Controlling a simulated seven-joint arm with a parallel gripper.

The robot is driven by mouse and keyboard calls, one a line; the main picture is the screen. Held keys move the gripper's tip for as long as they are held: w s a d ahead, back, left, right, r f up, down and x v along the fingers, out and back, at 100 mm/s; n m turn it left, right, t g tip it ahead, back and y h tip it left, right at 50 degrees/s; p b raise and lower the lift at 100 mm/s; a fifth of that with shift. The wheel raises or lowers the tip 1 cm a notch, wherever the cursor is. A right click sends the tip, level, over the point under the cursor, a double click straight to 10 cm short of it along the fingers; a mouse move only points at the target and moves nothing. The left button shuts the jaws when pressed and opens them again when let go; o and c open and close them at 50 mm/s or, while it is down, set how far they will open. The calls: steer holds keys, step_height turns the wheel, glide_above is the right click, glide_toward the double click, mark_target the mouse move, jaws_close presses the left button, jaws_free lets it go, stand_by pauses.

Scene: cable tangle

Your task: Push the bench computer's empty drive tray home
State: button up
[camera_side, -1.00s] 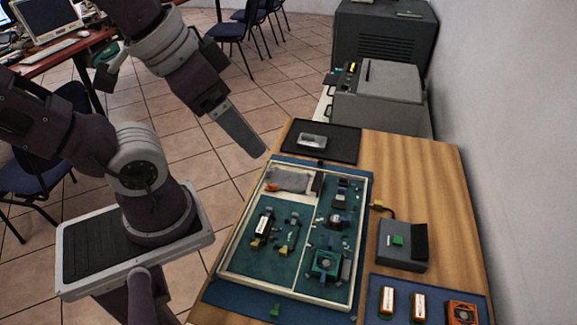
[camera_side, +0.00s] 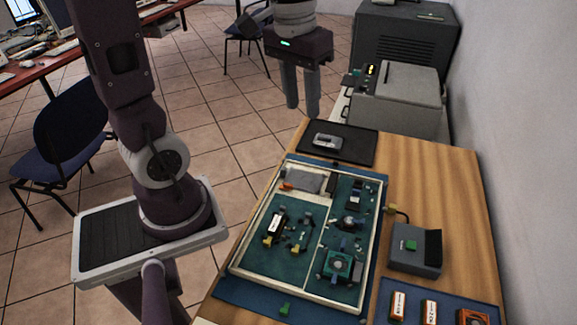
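The bench computer (camera_side: 233,268) is a shallow cream-rimmed case lying open on the table, with green boards and small parts inside. A flat grey piece (camera_side: 305,181) lies in its back left corner, with a small orange part beside it. A dark block sits just right of the grey piece. I cannot tell for certain which part is the drive tray or how far in it sits. My gripper (camera_side: 302,108) hangs above and beyond the table's back left corner. Its two fingers point down, apart, with nothing visible between them.
A black mat (camera_side: 363,147) with a silver item (camera_side: 327,141) lies behind the case. A grey box with a cable (camera_side: 415,249) stands at its right. A blue tray (camera_side: 411,291) at front right holds orange-and-white parts. Grey machines (camera_side: 397,98) stand beyond the table.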

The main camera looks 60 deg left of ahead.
steer(key=w+a+f+n+g, duration=0.2)
steer(key=w+a+f, duration=0.1)
steer(key=a+f, duration=0.2)
steer(key=n+g+h, duration=0.3)
glide_toward(284, 168)
steer(key=f, duration=0.2)
steer(key=x, duration=0.6)
steer(key=shift+s+d+r, duration=0.1)
steer(key=shift+s+r, duration=0.1)
steer(key=shift+s, duration=0.15)
steer(key=shift+s+d+f, duration=0.1)
steer(key=shift+f, duration=0.3)
jaws_close()
